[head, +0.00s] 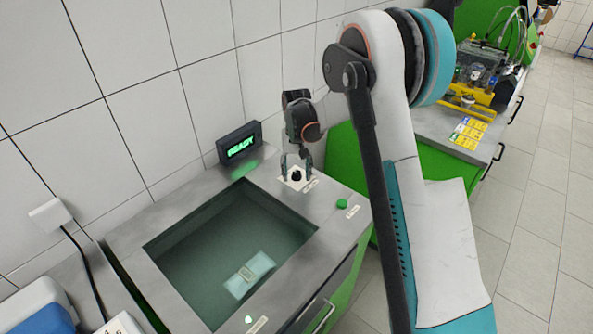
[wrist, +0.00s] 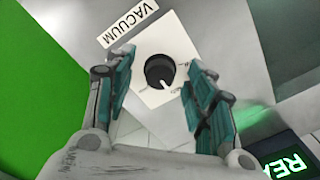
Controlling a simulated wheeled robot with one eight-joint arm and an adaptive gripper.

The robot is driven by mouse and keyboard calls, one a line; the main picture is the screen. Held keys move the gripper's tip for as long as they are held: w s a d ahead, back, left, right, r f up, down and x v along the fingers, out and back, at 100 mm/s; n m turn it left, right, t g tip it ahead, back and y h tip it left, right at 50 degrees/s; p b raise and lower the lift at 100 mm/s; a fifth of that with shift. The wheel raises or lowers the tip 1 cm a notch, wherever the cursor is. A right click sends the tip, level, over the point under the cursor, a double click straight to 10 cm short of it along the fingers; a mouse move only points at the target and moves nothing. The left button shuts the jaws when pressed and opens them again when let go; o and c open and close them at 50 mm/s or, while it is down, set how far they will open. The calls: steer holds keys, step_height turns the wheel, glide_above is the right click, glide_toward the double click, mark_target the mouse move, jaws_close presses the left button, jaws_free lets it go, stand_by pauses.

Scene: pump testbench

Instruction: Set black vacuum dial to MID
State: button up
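The black vacuum dial (wrist: 160,71) sits on a white square plate (wrist: 149,97) beside a label reading VACUUM (wrist: 129,24). Its pale pointer line points toward the lower right in the wrist view; the small plate markings are too small to read. In the head view the dial (head: 296,175) is at the back right corner of the steel counter. My gripper (wrist: 160,85) is open, with its teal fingers on either side of the dial. In the head view my gripper (head: 296,163) points down over the dial. I cannot tell whether a finger touches it.
A display reading READY (head: 240,144) stands against the wall left of the dial. A green button (head: 342,203) is to the right. A second counter (head: 440,128) with yellow equipment stands farther right.

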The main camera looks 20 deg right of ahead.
mark_target(297, 172)
step_height(297, 172, up, 12)
stand_by(0.7)
